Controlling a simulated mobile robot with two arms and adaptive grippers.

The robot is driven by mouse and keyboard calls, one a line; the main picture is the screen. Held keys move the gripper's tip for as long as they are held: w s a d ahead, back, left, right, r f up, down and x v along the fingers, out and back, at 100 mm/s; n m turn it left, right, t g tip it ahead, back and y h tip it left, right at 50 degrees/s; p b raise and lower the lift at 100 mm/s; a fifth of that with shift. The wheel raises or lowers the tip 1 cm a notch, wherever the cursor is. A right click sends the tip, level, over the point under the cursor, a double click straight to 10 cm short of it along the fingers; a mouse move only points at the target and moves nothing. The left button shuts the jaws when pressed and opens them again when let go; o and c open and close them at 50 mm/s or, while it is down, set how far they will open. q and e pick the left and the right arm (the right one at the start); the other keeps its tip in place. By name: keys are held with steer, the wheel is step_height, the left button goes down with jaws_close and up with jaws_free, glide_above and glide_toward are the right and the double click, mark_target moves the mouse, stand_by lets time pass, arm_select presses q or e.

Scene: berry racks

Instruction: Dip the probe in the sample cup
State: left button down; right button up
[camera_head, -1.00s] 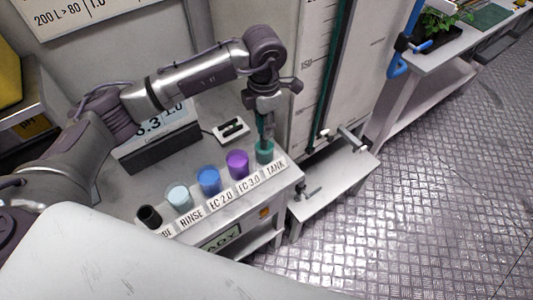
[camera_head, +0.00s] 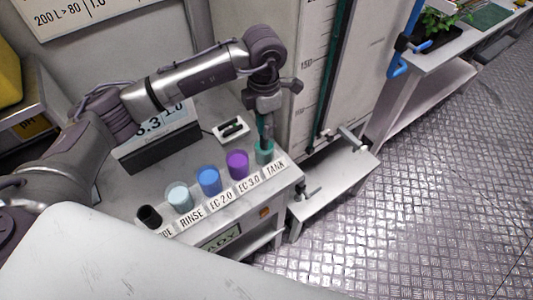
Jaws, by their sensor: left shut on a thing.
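My left gripper (camera_head: 265,103) is above the right end of the bench, pointing down, shut on a thin probe (camera_head: 268,125). The probe hangs upright, its lower end at the green cup (camera_head: 264,152) behind the TANK label (camera_head: 274,167). Its tip is hidden, so how deep it sits in the cup cannot be told. To the left stand a purple cup (camera_head: 237,164) at EC 3.0, a blue cup (camera_head: 209,180) at EC 2.0, a pale cup (camera_head: 180,197) at RINSE, and a dark holder (camera_head: 149,217). My right gripper is not in view.
A meter with a display (camera_head: 157,143) stands behind the cups, partly behind my left arm. A small white tray (camera_head: 231,129) with dark items lies behind the green cup. A tall scaled tank panel (camera_head: 317,75) rises close to the right of my gripper.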

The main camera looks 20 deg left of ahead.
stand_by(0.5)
arm_select(q)
steer(key=shift+r+p, duration=1.15)
steer(key=shift+r, duration=0.95)
steer(key=shift+r+p, duration=1.15)
steer(key=shift+r, duration=1.25)
